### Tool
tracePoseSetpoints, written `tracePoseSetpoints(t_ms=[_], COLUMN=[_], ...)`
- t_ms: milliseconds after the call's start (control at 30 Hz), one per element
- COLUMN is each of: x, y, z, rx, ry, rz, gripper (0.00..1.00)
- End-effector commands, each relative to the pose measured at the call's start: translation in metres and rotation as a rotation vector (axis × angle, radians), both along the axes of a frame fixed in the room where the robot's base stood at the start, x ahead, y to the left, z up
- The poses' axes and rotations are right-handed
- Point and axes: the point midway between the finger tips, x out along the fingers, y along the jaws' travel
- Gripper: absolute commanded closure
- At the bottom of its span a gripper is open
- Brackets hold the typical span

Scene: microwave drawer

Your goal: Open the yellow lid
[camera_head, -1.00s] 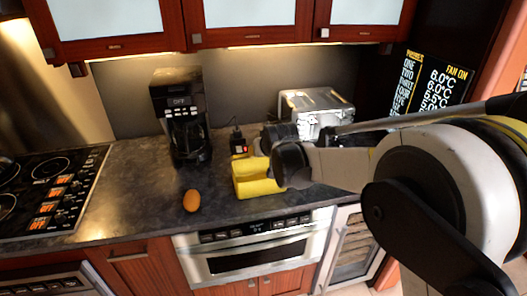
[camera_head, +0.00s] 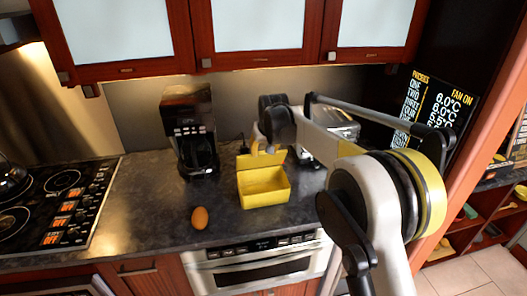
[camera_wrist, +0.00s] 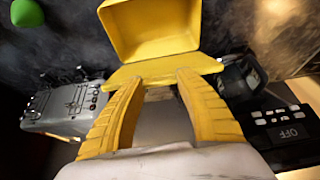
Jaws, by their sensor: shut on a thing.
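The yellow box (camera_head: 265,191) stands on the dark counter with its open inside facing up. Its yellow lid (camera_head: 285,158) stands raised along the back edge of the box. My gripper (camera_head: 261,150) is above and behind the box, at the raised lid. In the wrist view, the two yellow fingers (camera_wrist: 158,80) reach to the lid (camera_wrist: 165,69) and are shut on it, with a gap between them nearer the palm. The box (camera_wrist: 152,28) shows beyond the lid. The exact finger contact is partly hidden in the head view.
An orange-brown egg-shaped thing (camera_head: 200,218) lies left of the box. A black coffee maker (camera_head: 190,130) stands behind left, and a silver toaster (camera_head: 340,125) is partly behind my arm. The cooktop (camera_head: 55,205) is at the left. Cabinets (camera_head: 255,35) hang above.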

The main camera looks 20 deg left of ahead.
Motion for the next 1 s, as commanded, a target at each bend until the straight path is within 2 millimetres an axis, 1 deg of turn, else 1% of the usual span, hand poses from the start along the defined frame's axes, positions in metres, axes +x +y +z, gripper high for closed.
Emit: tracePoseSetpoints(t_ms=[933,967,1000], x=[0.0001,0.0001,0.0001], y=[0.0001,0.0001,0.0001], z=[0.0001,0.0001,0.0001], rx=[0.001,0.001,0.001], ry=[-0.001,-0.001,-0.001], rz=[0.000,0.000,0.000], gripper=[0.99,0.56,0.43])
